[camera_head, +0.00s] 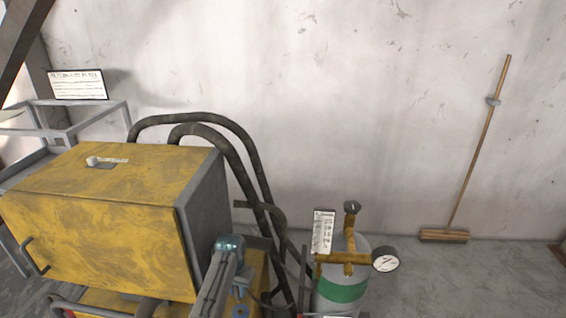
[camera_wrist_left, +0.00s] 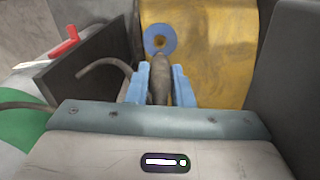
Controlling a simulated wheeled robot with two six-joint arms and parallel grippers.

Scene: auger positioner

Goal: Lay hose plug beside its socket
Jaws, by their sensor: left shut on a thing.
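My left gripper (camera_wrist_left: 159,80) is shut on the hose plug (camera_wrist_left: 160,84), a grey-brown rounded piece between its two blue fingers in the left wrist view. The socket (camera_wrist_left: 160,40), a blue ring with a dark centre on a yellow panel, lies just beyond the plug's tip; I cannot tell whether they touch. In the head view my left gripper (camera_head: 242,284) is low near the middle, and the blue ring (camera_head: 240,311) shows just below it at the bottom edge. The plug is too small to make out there. My right gripper is not in view.
The yellow cabinet (camera_head: 110,235) stands left of the gripper, with thick dark hoses (camera_head: 235,150) arching behind. A grey cylinder with a green band (camera_head: 342,290) and a gauge (camera_head: 385,259) stands close on the right. A broom (camera_head: 470,170) leans on the wall; the floor there is clear.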

